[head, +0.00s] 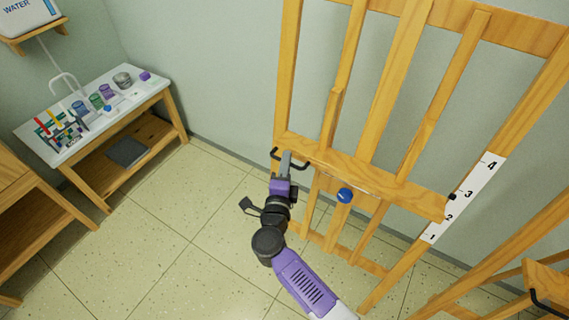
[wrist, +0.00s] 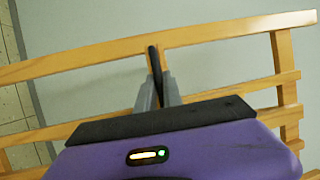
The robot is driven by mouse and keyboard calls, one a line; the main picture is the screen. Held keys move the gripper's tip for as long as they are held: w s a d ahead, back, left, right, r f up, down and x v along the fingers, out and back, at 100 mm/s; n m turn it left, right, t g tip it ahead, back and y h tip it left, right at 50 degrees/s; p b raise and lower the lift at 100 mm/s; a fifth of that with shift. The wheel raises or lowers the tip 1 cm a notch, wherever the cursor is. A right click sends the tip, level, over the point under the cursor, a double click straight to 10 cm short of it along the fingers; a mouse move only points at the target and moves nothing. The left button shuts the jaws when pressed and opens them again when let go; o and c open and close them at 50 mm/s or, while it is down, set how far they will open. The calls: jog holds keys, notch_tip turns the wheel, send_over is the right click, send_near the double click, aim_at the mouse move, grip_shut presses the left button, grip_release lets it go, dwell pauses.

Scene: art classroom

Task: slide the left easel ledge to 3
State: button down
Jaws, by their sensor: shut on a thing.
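The left easel (head: 400,90) is a tall wooden frame against the wall. Its ledge (head: 390,182) is a wooden crossbar, with a blue knob (head: 345,195) below it. A dark handle (head: 302,164) sits at the ledge's left end. A white scale (head: 477,180) marked 1 to 4 runs up the right post. A small black pointer (head: 452,197) at the ledge's right end lies between 2 and 3, nearer 3. My gripper (head: 286,160) is shut on the handle; the wrist view shows the dark bar (wrist: 155,62) between the fingers.
A white-topped table (head: 90,115) with jars, a rack and a tap stands at the left. A wooden cabinet (head: 35,235) is at the lower left. Another wooden frame (head: 515,240) stands close at the right. The tiled floor (head: 170,220) between is clear.

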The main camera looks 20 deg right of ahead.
jog(key=r, duration=0.1)
jog(key=r+p, duration=0.1)
jog(key=shift+w+d+r, duration=0.15)
jog(key=shift+d+r, duration=0.05)
jog(key=shift+r, duration=0.15)
jog(key=shift+f, duration=0.1)
jog(key=c, duration=1.5)
grip_release()
jog(key=shift+f, duration=0.1)
jog(key=shift+b+v, duration=0.35)
jog(key=shift+v, duration=3.6)
jog(key=shift+w, duration=0.1)
